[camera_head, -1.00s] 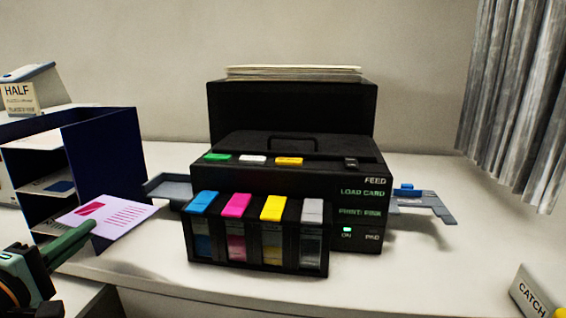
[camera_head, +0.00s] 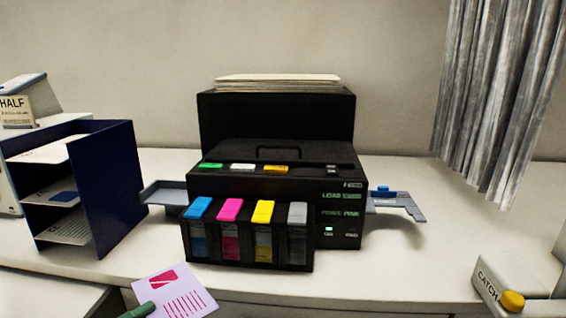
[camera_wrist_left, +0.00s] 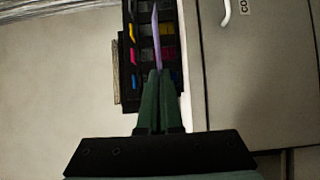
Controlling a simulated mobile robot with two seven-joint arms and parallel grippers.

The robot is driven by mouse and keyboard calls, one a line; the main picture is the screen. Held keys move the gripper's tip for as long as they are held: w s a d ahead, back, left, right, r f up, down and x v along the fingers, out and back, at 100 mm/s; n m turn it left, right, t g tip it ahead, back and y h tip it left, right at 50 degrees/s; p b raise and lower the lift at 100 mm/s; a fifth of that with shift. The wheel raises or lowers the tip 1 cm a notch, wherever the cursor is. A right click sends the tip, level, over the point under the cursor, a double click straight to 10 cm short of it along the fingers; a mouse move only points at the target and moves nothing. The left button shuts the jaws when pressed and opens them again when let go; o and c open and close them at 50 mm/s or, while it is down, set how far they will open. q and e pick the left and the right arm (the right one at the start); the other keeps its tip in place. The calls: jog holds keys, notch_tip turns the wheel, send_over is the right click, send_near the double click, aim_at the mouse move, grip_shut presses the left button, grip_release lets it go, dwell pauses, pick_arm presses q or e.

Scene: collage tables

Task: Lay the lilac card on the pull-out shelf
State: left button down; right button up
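The lilac card (camera_head: 180,288) has a magenta block and printed lines. It is in my left gripper (camera_head: 142,311), whose green fingers are shut on its edge. The card is in front of the counter's front edge in the head view. In the left wrist view the left gripper (camera_wrist_left: 159,78) points at the printer's ink tanks, and the card (camera_wrist_left: 156,38) shows nearly edge-on. A pale flat surface (camera_head: 45,295) lies at the lower left, in front of the counter; I cannot tell whether it is the pull-out shelf. My right gripper is not in view.
A black printer (camera_head: 275,107) with coloured ink tanks stands mid-counter, with grey trays at its left (camera_head: 163,194) and right (camera_head: 398,204). A blue rack (camera_head: 112,190) stands left. A "CATCH" box (camera_head: 493,285) with a yellow knob is at right. A curtain (camera_head: 497,100) hangs at right.

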pick_arm(q)
jog(key=s+d+f+n+t+y+p, duration=0.1)
jog(key=s+d+f+n+y, duration=0.1)
jog(key=s+d, duration=0.2)
jog(key=shift+s+d+f+t+y+p, duration=0.25)
jog(key=shift+s+d+t+y+p, duration=0.1)
jog(key=shift+s, duration=0.3)
dwell(0.4)
